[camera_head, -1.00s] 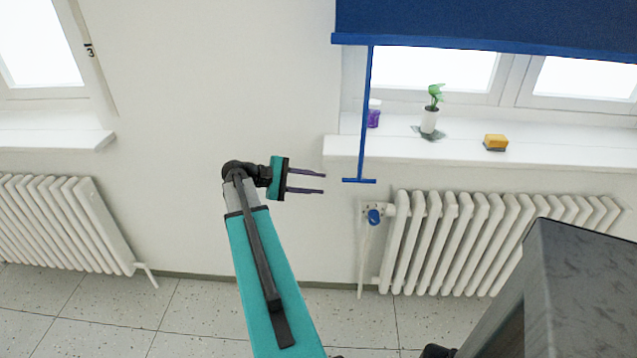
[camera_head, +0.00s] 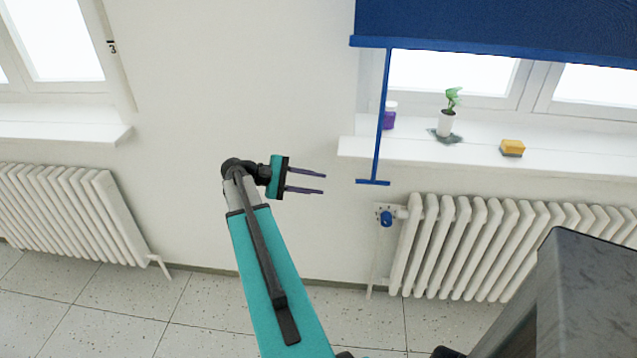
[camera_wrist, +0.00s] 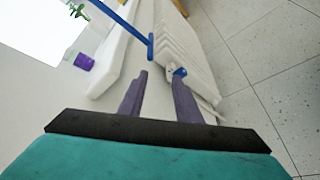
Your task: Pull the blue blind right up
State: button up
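The blue blind (camera_head: 490,28) hangs partly down over the window at the upper right. A thin blue pull rod (camera_head: 383,115) hangs from its lower left corner and ends in a short crossbar (camera_head: 373,182) just below the sill's level. My gripper (camera_head: 324,183) is open and empty, its two dark fingers pointing right, to the left of the crossbar and apart from it. In the wrist view the fingers (camera_wrist: 160,85) are spread, and the rod with its crossbar (camera_wrist: 150,48) shows beyond their tips.
The white sill (camera_head: 430,158) bears a purple-labelled jar (camera_head: 389,120), a potted plant (camera_head: 446,122) and a yellow sponge (camera_head: 512,147). A white radiator (camera_head: 480,240) with a blue valve knob (camera_head: 386,218) stands below. A dark grey surface (camera_head: 590,275) is at lower right. Wall left of the rod is clear.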

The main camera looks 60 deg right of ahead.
jog(key=shift+f+p+v, duration=0.15)
jog(key=shift+p+v, duration=0.2)
jog(key=shift+v, duration=0.9)
jog(key=shift+f+p+v, duration=0.15)
jog(key=shift+p+v, duration=0.15)
jog(key=shift+v, duration=0.9)
jog(key=shift+a+r, duration=0.1)
jog(key=shift+a, duration=0.05)
jog(key=shift+w, duration=0.1)
jog(key=w+a+f+n+t+y, duration=0.2)
jog(key=a+f+t, duration=0.1)
jog(key=a+f, duration=1)
jog(key=w+a+f+n+t+y, duration=0.1)
jog(key=w+a+f+n+t, duration=0.1)
jog(key=a+f, duration=1.1)
jog(key=s+a+f+y, duration=0.2)
jog(key=s+a+f, duration=0.2)
jog(key=a, duration=0.5)
jog(key=s+a+f+y, duration=0.2)
jog(key=s+a+f, duration=0.3)
jog(key=a+f, duration=0.3)
jog(key=s+a+f+y, duration=0.2)
jog(key=s+a+f, duration=0.3)
jog(key=a, duration=0.5)
jog(key=shift+f+m, duration=0.3)
jog(key=shift+f, duration=0.35)
